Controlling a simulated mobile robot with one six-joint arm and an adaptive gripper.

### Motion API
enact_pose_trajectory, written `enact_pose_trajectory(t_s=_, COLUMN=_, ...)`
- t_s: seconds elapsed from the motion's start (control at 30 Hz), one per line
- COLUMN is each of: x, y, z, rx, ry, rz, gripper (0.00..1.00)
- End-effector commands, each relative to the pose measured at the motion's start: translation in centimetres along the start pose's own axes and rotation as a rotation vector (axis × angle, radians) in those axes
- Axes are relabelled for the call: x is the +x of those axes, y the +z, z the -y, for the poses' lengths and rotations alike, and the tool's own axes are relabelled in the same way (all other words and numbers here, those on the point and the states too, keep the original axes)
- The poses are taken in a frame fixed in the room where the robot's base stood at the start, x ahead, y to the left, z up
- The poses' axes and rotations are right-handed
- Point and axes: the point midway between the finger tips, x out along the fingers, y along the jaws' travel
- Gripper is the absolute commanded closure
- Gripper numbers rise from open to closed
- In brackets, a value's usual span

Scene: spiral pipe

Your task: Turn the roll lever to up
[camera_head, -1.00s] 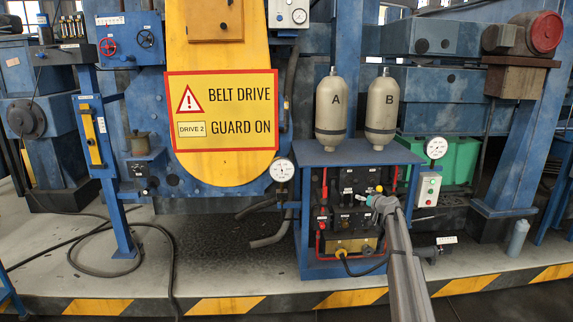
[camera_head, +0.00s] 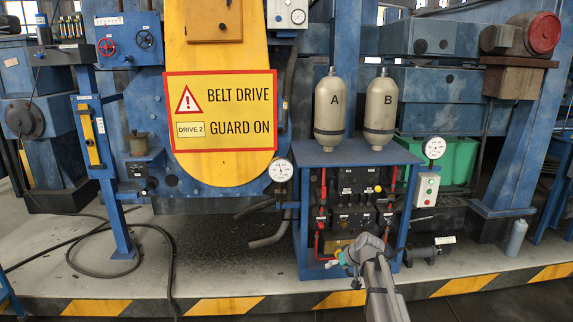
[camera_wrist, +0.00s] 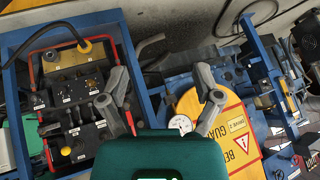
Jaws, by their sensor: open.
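The hydraulic panel (camera_head: 352,203) with several small black levers and labels sits in a blue frame under two grey tanks. It also shows in the wrist view (camera_wrist: 75,95), at the left and rotated. The label text is too small to read, so I cannot tell which lever is the roll lever. My gripper (camera_head: 338,262) is low in front of the panel's bottom part. In the wrist view my gripper (camera_wrist: 160,92) has its fingers wide apart with nothing between them. Its left finger overlaps the panel's edge in the picture. My arm hides the panel's lower right.
Tanks A (camera_head: 330,107) and B (camera_head: 381,107) stand on the blue frame's top (camera_head: 352,154). A gauge (camera_head: 434,148) and a button box (camera_head: 427,188) are at its right. A yellow belt guard (camera_head: 222,90) is at the left. Floor left of the frame is mostly open.

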Motion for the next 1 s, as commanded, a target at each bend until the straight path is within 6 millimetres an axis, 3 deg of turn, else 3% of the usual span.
enact_pose_trajectory(t_s=0.03, x=-1.0, y=3.3, z=1.4, rx=0.009, ry=0.016, rz=0.054, gripper=0.18)
enact_pose_trajectory(t_s=0.2, x=-3.5, y=11.7, z=3.9, rx=0.063, ry=0.1, rz=0.241, gripper=0.18)
enact_pose_trajectory(t_s=0.33, x=-5.6, y=16.8, z=5.0, rx=0.104, ry=0.176, rz=0.354, gripper=0.18)
enact_pose_trajectory(t_s=0.5, x=-7.8, y=21.4, z=5.9, rx=0.149, ry=0.26, rz=0.452, gripper=0.18)
enact_pose_trajectory(t_s=0.73, x=-10.4, y=26.4, z=7.6, rx=0.199, ry=0.367, rz=0.551, gripper=0.18)
enact_pose_trajectory(t_s=1.0, x=-12.6, y=24.2, z=8.2, rx=0.201, ry=0.366, rz=0.55, gripper=0.18)
